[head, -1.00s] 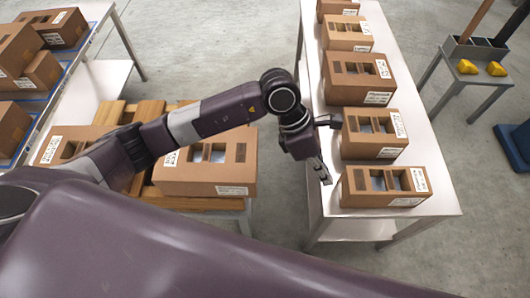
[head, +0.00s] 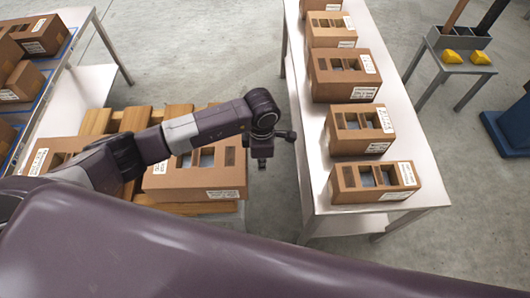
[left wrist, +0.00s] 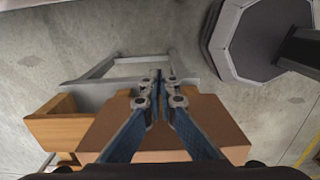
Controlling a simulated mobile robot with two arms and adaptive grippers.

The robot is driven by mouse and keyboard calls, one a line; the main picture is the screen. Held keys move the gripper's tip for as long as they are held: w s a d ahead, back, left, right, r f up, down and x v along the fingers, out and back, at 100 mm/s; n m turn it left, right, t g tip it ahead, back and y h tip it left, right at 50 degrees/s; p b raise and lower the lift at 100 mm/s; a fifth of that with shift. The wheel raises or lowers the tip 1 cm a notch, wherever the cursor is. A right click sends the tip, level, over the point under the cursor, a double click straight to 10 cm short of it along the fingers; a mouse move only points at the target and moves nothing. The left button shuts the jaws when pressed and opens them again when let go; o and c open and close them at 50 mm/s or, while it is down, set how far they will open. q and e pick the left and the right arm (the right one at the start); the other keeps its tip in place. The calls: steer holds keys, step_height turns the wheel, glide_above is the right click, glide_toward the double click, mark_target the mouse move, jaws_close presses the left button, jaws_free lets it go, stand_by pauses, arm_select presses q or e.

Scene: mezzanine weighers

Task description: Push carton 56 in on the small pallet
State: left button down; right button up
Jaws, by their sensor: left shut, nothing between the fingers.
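The wooden pallet (head: 180,112) stands left of centre in the head view, with two brown cartons on it. The right-hand carton (head: 203,180) has a white label and openings in its top; its number is too small to read. The other pallet carton (head: 40,158) is partly behind my arm. My left gripper (head: 262,164) is shut and empty, pointing down just right of the right-hand carton, seemingly apart from it. In the left wrist view the shut fingers (left wrist: 160,78) show in front of a brown carton face (left wrist: 215,122), with pallet wood (left wrist: 48,127) at left. My right gripper is not in view.
A long metal table (head: 420,185) at right carries a row of several similar cartons. A shelf table (head: 92,84) with cartons stands at left. A small stand (head: 440,68) holds yellow blocks. Bare floor lies between the pallet and the long table.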

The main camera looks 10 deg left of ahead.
mark_target(235, 163)
arm_select(q)
steer(key=a, duration=0.3)
steer(key=shift+s+r+p, duration=0.2)
steer(key=shift+s+p, duration=0.1)
steer(key=shift+s, duration=0.05)
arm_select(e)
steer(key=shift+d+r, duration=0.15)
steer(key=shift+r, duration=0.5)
arm_select(q)
steer(key=shift+a, duration=0.1)
steer(key=a, duration=0.2)
steer(key=s+a, duration=0.1)
steer(key=a, duration=0.1)
steer(key=shift+s+a+b, duration=0.1)
steer(key=shift+b, duration=0.2)
steer(key=shift+s+a, duration=0.15)
steer(key=shift+a, duration=0.25)
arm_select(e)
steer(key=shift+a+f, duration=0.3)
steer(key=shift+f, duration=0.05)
arm_select(q)
steer(key=shift+d, duration=0.1)
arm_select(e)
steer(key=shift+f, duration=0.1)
